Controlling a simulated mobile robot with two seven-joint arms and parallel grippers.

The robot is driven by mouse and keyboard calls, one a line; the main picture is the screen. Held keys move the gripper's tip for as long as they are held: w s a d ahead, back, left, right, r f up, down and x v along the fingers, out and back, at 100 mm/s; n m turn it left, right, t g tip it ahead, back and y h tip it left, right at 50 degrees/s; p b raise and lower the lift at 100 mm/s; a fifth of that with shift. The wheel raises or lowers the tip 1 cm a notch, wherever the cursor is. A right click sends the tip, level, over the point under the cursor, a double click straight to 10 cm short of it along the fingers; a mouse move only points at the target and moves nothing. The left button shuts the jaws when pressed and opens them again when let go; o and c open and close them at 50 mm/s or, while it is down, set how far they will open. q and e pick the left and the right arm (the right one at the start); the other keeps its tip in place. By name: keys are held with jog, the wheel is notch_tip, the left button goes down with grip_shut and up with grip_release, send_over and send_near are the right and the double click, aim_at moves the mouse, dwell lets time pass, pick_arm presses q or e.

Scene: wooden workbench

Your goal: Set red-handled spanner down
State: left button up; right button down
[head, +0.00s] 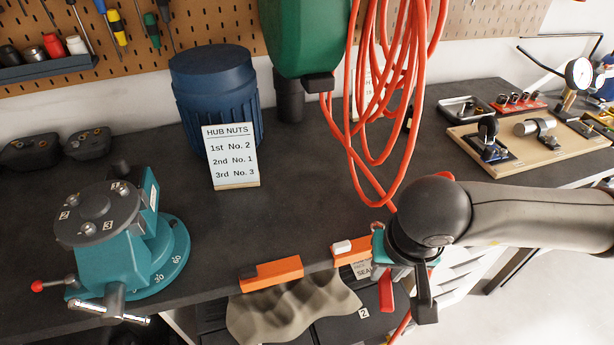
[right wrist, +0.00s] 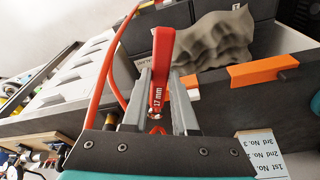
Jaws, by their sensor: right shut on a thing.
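The red-handled spanner (right wrist: 161,62) is marked 17 mm on its handle in the right wrist view. My right gripper (right wrist: 160,85) is shut on it, with one grey finger on each side. In the head view the red handle (head: 386,291) points down below my right gripper (head: 392,268), at the bench's front edge. The gripper's body and wrist hide the rest of the spanner there. My left gripper is not in view.
The dark bench top (head: 270,220) is clear in the middle. A teal vise (head: 115,240) stands left, a blue drum (head: 215,90) behind a hub-nut card (head: 233,156). Orange blocks (head: 271,274) line the front edge above a grey cloth (head: 290,308). A red hose (head: 350,130) hangs near my arm.

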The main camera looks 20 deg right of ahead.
jog(key=shift+w+f+b, duration=0.15)
jog(key=shift+w+b, duration=0.55)
jog(key=shift+b, duration=0.65)
jog(key=shift+w+f+b, duration=0.1)
jog(key=shift+w+b, duration=0.6)
jog(key=shift+b, duration=0.6)
jog(key=w, duration=1)
jog(key=w+p, duration=0.1)
jog(key=w, duration=0.4)
jog(key=shift+a+r, duration=0.3)
jog(key=shift+s+x, duration=0.1)
jog(key=shift+x, duration=0.8)
jog(key=shift+s+x, duration=0.15)
jog(key=shift+x, duration=0.75)
jog(key=shift+a, duration=0.1)
jog(key=shift+f, duration=0.1)
jog(key=c, duration=1.2)
grip_release()
jog(key=shift+f, duration=0.15)
jog(key=o, duration=0.5)
